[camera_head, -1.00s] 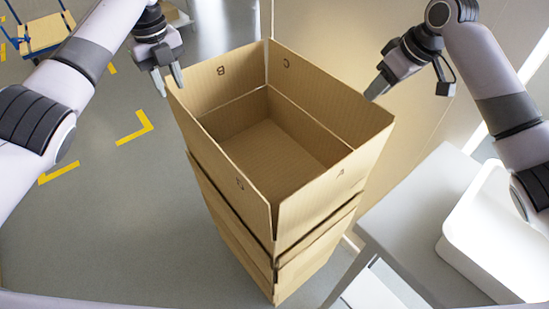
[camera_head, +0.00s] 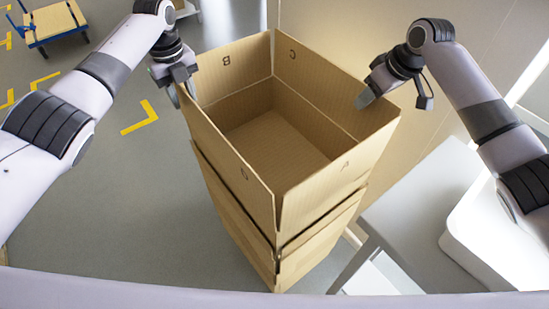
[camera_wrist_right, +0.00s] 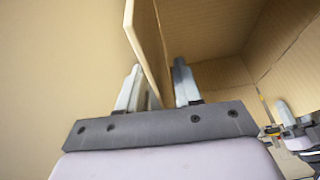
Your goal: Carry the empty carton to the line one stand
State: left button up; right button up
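The open, empty brown carton (camera_head: 315,122) stands on top of another carton (camera_head: 237,225) in a stack. My right gripper (camera_head: 366,98) is at the carton's right rim. In the right wrist view its fingers (camera_wrist_right: 157,88) stand on either side of a carton wall (camera_wrist_right: 148,45), with a gap showing, so it looks open. My left gripper also shows across the carton in the right wrist view (camera_wrist_right: 285,118).
A grey table (camera_head: 405,215) with a white bin (camera_head: 490,245) stands at the right, close to the stack. A blue trolley with a board (camera_head: 55,22) is at the far left. Yellow corner marks (camera_head: 142,118) lie on the open grey floor. A beige wall stands behind.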

pick_arm(q)
jog(key=shift+f, duration=0.2)
pick_arm(e)
jog(key=shift+f, duration=0.15)
pick_arm(q)
jog(key=shift+c, duration=0.3)
pick_arm(e)
jog(key=shift+c, duration=0.3)
pick_arm(q)
grip_shut()
pick_arm(e)
grip_shut()
pick_arm(q)
jog(key=shift+r, duration=0.2)
pick_arm(e)
jog(key=shift+w+r, duration=0.1)
jog(key=shift+r, duration=0.1)
